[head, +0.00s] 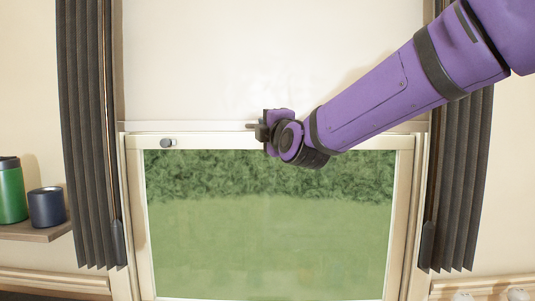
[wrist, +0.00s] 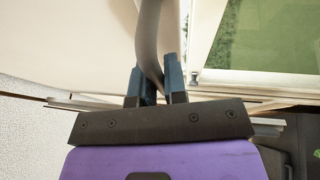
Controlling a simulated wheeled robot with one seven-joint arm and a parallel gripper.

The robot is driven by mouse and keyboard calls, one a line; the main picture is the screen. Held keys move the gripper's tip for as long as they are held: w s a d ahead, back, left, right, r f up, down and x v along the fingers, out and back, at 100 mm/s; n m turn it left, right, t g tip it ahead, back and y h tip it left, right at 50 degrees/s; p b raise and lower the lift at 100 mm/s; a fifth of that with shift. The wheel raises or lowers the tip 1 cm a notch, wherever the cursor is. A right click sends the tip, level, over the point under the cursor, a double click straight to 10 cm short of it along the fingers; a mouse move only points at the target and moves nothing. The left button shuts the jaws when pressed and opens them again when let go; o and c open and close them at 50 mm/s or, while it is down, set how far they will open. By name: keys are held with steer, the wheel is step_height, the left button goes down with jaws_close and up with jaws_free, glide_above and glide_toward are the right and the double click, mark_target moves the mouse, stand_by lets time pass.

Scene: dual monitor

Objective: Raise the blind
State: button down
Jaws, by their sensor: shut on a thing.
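The white blind (head: 225,65) covers the upper part of the window, and its bottom edge (head: 205,127) runs level just above the window frame. My gripper (head: 257,130) is at that bottom edge, near its middle, with my purple arm reaching in from the upper right. In the wrist view my gripper (wrist: 158,88) has its two dark fingers shut on a grey, curved strip of the blind (wrist: 148,38). The exact grip point is partly hidden between the fingers.
The window pane (head: 265,235) below shows green grass and hedge. A small latch (head: 168,142) sits on the frame's upper left. Dark curtains (head: 85,140) (head: 465,170) hang on both sides. A shelf (head: 35,230) at left holds a green bottle (head: 11,192) and dark cup (head: 46,208).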

steer(key=shift+r, duration=1)
steer(key=c, duration=1.2)
jaws_free()
steer(key=shift+o, duration=0.2)
steer(key=v, duration=1)
steer(key=shift+s, duration=0.35)
steer(key=shift+d+f, duration=0.15)
